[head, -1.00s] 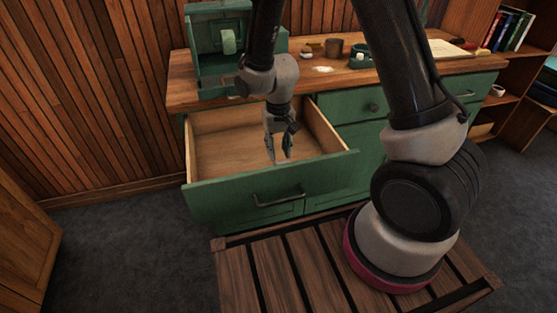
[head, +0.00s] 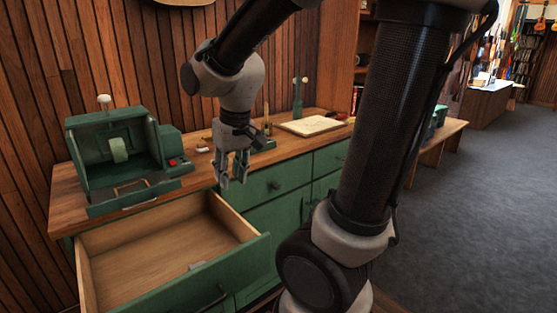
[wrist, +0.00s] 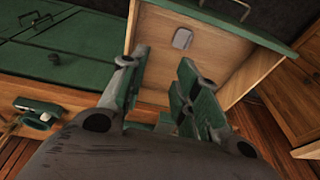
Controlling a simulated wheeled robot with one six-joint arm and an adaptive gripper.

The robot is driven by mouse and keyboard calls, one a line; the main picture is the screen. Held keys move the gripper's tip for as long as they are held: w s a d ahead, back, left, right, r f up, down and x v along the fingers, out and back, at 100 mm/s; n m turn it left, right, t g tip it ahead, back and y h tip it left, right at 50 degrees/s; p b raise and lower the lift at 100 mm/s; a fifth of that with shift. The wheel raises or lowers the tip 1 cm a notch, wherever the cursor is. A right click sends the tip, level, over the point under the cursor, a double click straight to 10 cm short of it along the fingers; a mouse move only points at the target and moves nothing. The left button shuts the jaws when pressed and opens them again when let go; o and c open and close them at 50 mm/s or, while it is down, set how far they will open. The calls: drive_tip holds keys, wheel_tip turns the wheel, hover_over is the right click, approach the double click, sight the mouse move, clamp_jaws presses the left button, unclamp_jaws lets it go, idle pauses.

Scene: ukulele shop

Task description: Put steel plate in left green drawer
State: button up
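The left green drawer (head: 255,252) is pulled open in the head view and shows in the wrist view (wrist: 262,62). A small grey rounded plate, the steel plate (head: 197,266), lies flat on the drawer's wooden bottom near its front. The steel plate also shows in the wrist view (wrist: 182,38), clear of the fingers. My gripper (head: 233,183) hangs above the drawer's back right corner, apart from the plate. Its fingers (wrist: 158,65) are spread with nothing between them.
A green machine (head: 118,150) stands on the wooden worktop (head: 66,205) at left. Closed green drawers (head: 265,187) are right of the open one. Open carpeted floor (head: 470,190) lies at right.

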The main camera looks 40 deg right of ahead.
drive_tip(key=s+d+r+t, duration=0.1)
drive_tip(key=s+d+r, duration=0.2)
drive_tip(key=s, duration=0.3)
drive_tip(key=s+d+r, duration=0.2)
drive_tip(key=s+r, duration=0.1)
drive_tip(key=s, duration=0.2)
drive_tip(key=shift+s+d+r+t, duration=0.15)
drive_tip(key=shift+s+d+t, duration=0.2)
drive_tip(key=shift+d+t, duration=0.05)
idle(0.4)
